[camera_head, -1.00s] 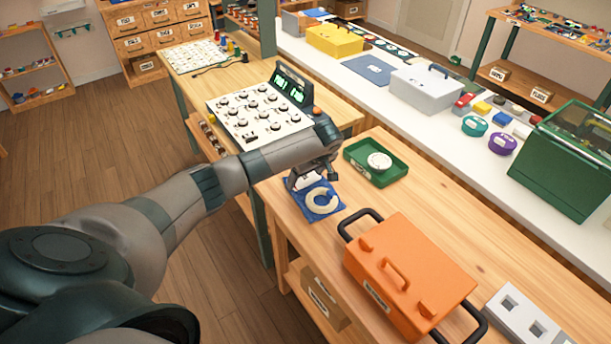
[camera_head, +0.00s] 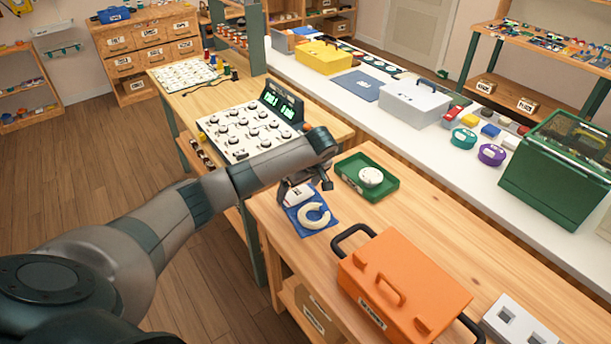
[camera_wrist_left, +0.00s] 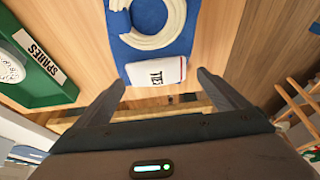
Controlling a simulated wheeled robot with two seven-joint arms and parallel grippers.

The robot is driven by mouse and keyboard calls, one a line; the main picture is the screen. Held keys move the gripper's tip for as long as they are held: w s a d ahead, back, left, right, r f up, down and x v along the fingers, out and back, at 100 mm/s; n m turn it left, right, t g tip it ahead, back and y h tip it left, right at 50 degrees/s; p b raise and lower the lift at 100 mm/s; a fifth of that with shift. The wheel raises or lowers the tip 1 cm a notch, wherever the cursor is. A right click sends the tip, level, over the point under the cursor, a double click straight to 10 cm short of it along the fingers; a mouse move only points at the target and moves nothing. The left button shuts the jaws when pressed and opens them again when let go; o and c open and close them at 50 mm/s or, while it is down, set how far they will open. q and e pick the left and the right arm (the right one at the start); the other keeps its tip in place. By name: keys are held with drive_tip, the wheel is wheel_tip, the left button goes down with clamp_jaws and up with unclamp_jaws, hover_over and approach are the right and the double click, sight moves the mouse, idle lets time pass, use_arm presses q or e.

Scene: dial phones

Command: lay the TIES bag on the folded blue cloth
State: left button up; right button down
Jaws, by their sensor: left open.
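The TIES bag (camera_head: 298,194), white with a red edge, lies on one end of the folded blue cloth (camera_head: 307,226), beside a white ring-shaped coil (camera_head: 314,215). The left wrist view also shows the bag (camera_wrist_left: 157,72), its black label readable as "TI…", and the blue cloth (camera_wrist_left: 122,45) under it. My left gripper (camera_head: 308,184) is just above and behind the bag. In the left wrist view its fingers (camera_wrist_left: 163,92) are spread wide, with a gap to the bag. My right gripper is not in view.
A green SPARES tray (camera_head: 350,184) with a round white object stands beside the cloth. An orange toolbox (camera_head: 405,285) with black handles stands nearer on the wooden table. Bare tabletop (camera_head: 425,210) lies between the tray and the toolbox's far side.

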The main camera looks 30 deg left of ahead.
use_arm(q)
drive_tip(key=b+v, duration=0.1)
drive_tip(key=v, duration=0.8)
drive_tip(key=shift+r, duration=0.15)
idle(0.4)
